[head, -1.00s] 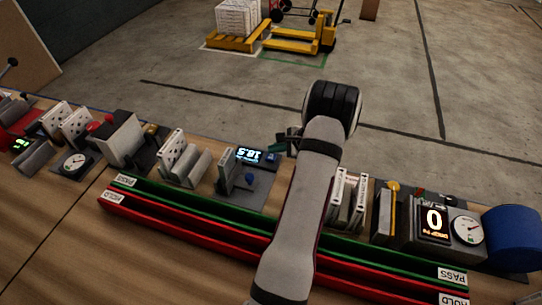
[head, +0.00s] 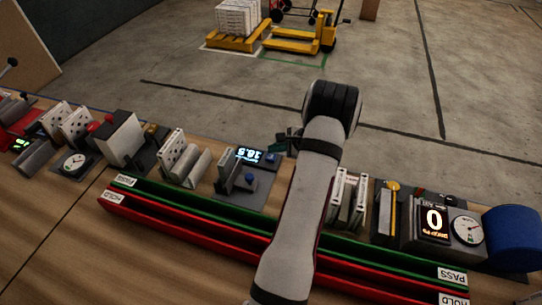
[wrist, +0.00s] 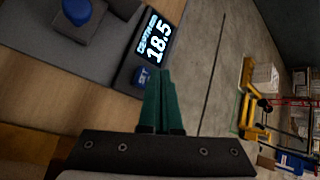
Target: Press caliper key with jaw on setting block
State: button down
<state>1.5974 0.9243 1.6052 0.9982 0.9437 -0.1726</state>
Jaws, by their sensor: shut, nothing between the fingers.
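The caliper station has a lit display (head: 252,155) that reads 18.5. It also shows in the wrist view (wrist: 152,42). A small blue key (wrist: 143,77), lettered SET as far as I can read, sits beside the display. A round blue knob (wrist: 77,12) is on the grey base, also seen in the head view (head: 251,179). A grey upright block (head: 225,166) stands left of the knob. I cannot tell whether the jaw touches a setting block. My gripper (wrist: 163,73) has green fingers, shut and empty, just right of the key; contact is unclear.
Green and red trays (head: 200,208) marked PASS and HOLD run along the bench front.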

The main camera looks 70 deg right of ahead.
aim_at(275, 157)
jog(key=shift+f, duration=0.1)
jog(key=shift+f, duration=0.35)
jog(key=shift+f, duration=0.5)
dwell(0.8)
jog(key=shift+r, duration=0.95)
jog(key=shift+r, duration=0.1)
jog(key=shift+r, duration=2.45)
